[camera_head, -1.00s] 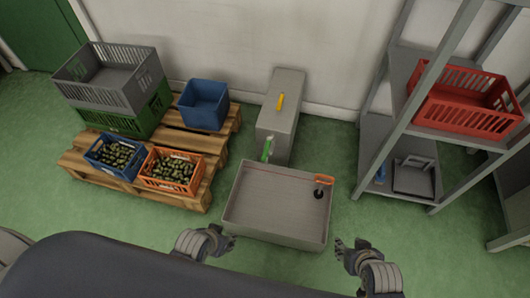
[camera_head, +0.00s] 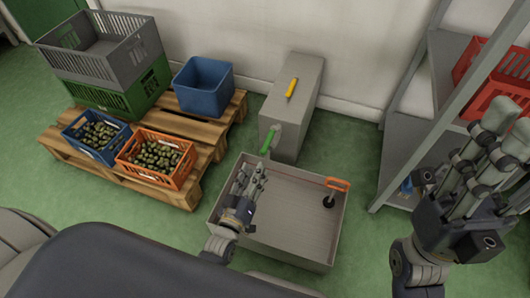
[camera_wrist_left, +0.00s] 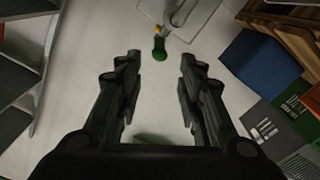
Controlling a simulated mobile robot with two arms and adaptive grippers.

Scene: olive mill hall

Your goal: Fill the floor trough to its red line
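The grey floor trough (camera_head: 318,245) stands mid-floor in the head view, its inside looking bare. A thin red line (camera_head: 308,178) runs along its inner back wall. A black plug-like piece with an orange handle (camera_head: 337,184) is at its right side. A green tap lever (camera_head: 268,140) sits on the grey box (camera_head: 298,88) behind the trough; a green piece also shows in the left wrist view (camera_wrist_left: 160,52). My left gripper (camera_head: 250,168) is over the trough's left part, fingers apart and empty, short of the lever. My right gripper (camera_head: 462,146) is raised at the right, fingers spread and empty.
A pallet (camera_head: 205,146) at left bears a blue bin (camera_head: 203,88), olive-filled crates (camera_head: 158,158) and stacked empty crates (camera_head: 108,62). A grey shelf (camera_head: 412,130) with a red crate (camera_head: 478,62) stands at right.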

